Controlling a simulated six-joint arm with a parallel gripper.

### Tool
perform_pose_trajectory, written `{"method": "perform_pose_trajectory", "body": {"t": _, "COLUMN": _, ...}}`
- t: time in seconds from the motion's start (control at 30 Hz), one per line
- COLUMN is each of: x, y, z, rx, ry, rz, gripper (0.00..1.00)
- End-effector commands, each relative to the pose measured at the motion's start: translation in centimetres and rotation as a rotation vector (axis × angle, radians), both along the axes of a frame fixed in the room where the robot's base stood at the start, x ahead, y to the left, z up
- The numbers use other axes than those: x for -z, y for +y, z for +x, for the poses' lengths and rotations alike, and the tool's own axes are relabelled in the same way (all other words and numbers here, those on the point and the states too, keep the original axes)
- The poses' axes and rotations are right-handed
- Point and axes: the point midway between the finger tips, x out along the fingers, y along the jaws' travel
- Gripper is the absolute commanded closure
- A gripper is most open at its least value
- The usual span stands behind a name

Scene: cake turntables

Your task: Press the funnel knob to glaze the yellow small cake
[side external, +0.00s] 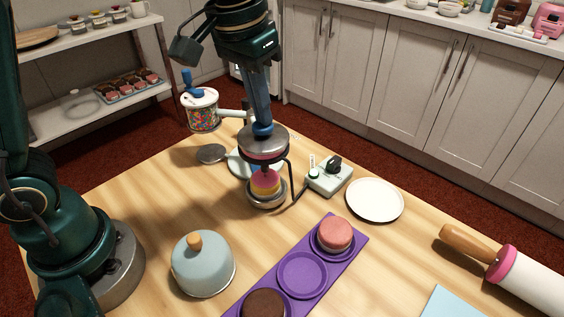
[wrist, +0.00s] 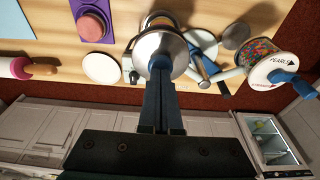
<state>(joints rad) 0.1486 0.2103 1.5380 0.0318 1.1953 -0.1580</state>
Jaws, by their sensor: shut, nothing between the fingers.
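The funnel (side external: 263,146) is a silver metal dome on a dark bent stand, with a blue knob (side external: 262,130) on top. My gripper (side external: 262,119) is shut and points straight down, its fingertips at the knob; whether they press it I cannot tell. The yellow small cake (side external: 265,187) sits right under the funnel on a round turntable base (side external: 266,200); its upper part looks pinkish. In the wrist view the funnel (wrist: 155,45) lies beyond the tips of my gripper (wrist: 159,72), with the knob (wrist: 160,61) between them; the cake is hidden there.
A control box (side external: 329,177) and a white plate (side external: 374,200) stand right of the funnel. A purple tray (side external: 302,275) with pink and brown cakes and a blue-grey dome cover (side external: 203,264) lie in front. A sprinkle jar (side external: 203,119) stands behind left. A rolling pin (side external: 515,270) lies right.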

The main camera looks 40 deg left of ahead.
Motion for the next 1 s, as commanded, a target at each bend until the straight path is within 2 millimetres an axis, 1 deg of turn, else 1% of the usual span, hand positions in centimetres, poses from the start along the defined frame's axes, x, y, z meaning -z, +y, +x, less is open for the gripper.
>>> {"method": "perform_pose_trajectory", "body": {"t": 0.8, "x": -6.1, "y": 0.0, "z": 0.1, "rx": 0.0, "ry": -0.002, "rz": 0.0, "gripper": 1.0}}
{"method": "perform_pose_trajectory", "body": {"t": 1.0, "x": -6.8, "y": 0.0, "z": 0.0, "rx": 0.0, "ry": 0.0, "rz": 0.0, "gripper": 1.0}}
